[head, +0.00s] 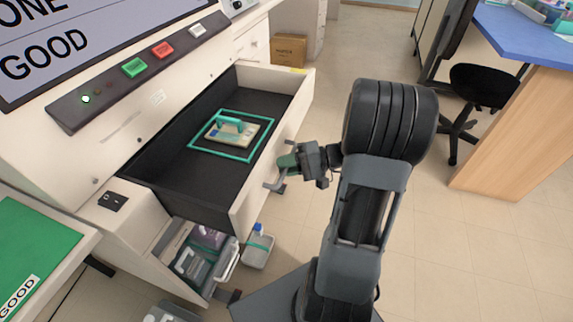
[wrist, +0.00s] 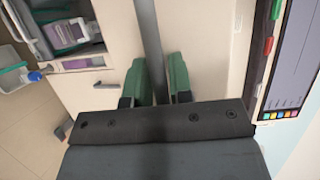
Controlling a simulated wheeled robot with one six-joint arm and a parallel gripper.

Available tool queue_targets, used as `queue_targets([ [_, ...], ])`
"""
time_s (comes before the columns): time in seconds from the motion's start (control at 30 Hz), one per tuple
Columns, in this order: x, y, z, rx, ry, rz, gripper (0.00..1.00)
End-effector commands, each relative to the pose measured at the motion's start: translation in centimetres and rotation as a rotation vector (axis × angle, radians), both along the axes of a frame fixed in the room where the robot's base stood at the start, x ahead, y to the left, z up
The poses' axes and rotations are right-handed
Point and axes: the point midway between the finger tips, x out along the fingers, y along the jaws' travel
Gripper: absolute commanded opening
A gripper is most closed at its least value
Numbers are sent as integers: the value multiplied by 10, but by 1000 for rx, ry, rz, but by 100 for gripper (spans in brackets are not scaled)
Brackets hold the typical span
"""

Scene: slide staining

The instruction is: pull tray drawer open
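The tray drawer (head: 240,212) is pulled well out of the white cabinet, and its dark inside shows from above. A small pale tray with a teal handle (head: 232,131) sits on the drawer floor inside a teal square outline (head: 192,148). My gripper (head: 284,163) is at the outer face of the drawer front, at the grey bar handle (head: 273,186). In the wrist view, its green fingers (wrist: 158,80) lie on both sides of the grey handle bar (wrist: 148,30), closed against it. The fingertips are partly hidden in the head view.
A lower open compartment (head: 200,255) holds bottles and containers, with a small tub (head: 258,250) beside it on the floor. A button panel (head: 135,68) runs above the drawer. A black chair (head: 480,85) and blue-topped bench (head: 530,35) stand right.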

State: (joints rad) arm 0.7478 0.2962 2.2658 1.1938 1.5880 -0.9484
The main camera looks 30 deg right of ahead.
Motion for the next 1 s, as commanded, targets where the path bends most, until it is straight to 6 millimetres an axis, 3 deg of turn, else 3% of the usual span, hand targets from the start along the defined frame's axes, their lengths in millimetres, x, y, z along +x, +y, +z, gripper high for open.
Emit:
queue_targets([
  [0.37,-2,-7,2,0,0,-6,25],
  [1.0,-47,-107,23,1,0,-4,25],
])
